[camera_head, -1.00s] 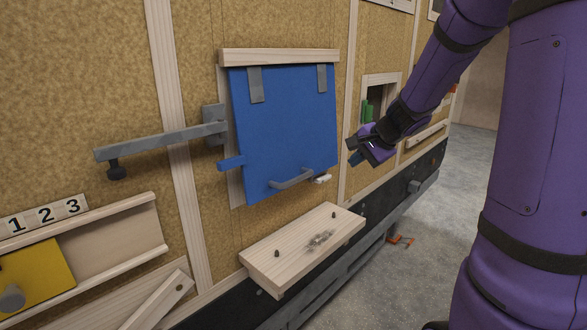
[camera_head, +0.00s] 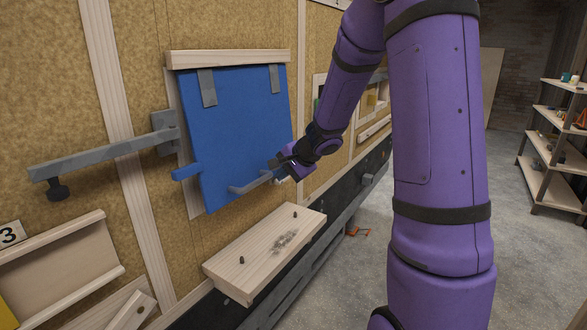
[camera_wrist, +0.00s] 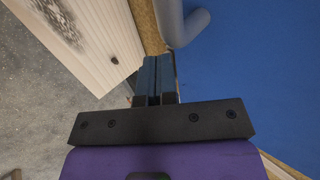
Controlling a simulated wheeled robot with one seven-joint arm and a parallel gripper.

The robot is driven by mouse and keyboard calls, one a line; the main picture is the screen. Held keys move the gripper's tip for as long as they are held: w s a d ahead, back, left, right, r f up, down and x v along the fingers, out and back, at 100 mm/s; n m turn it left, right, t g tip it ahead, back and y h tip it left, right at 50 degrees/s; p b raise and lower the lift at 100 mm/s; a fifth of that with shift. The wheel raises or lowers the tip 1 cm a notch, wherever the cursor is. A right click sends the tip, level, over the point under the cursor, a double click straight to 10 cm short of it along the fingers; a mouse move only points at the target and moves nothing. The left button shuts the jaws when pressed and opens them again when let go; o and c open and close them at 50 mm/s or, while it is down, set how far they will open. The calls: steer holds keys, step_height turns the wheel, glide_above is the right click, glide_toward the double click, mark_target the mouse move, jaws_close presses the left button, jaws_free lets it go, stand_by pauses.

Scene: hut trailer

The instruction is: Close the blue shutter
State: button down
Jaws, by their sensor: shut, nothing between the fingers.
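The blue shutter (camera_head: 235,120) hangs from two grey hinge straps under a wooden rail in the head view. Its lower edge stands out from the wall, so it is tilted partly open. A grey bar handle (camera_head: 250,184) sits near its bottom; the handle also shows in the wrist view (camera_wrist: 180,25) against the blue panel (camera_wrist: 245,65). A blue tab (camera_head: 187,172) sticks out at the left edge. My gripper (camera_head: 279,164) is shut and empty at the shutter's lower right, by the handle's right end. In the wrist view, its fingertips (camera_wrist: 157,62) are just below the handle; contact is unclear.
A wooden shelf (camera_head: 262,250) with dark pegs juts out below the shutter. A grey bar (camera_head: 105,153) with a dark knob extends left of it. Open floor (camera_head: 350,270) lies right of the shelf; a shelving rack (camera_head: 550,150) stands at the far right.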

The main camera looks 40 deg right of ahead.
steer(key=shift+w+a+f, duration=0.1)
steer(key=shift+w+a, duration=0.15)
steer(key=shift+w, duration=0.4)
steer(key=shift+w+a, duration=0.25)
steer(key=shift+w, duration=0.35)
steer(key=w, duration=0.1)
steer(key=w+a, duration=0.1)
steer(key=w, duration=0.1)
steer(key=shift+w+a+f, duration=0.2)
steer(key=shift+w+f, duration=0.05)
steer(key=shift+w, duration=0.15)
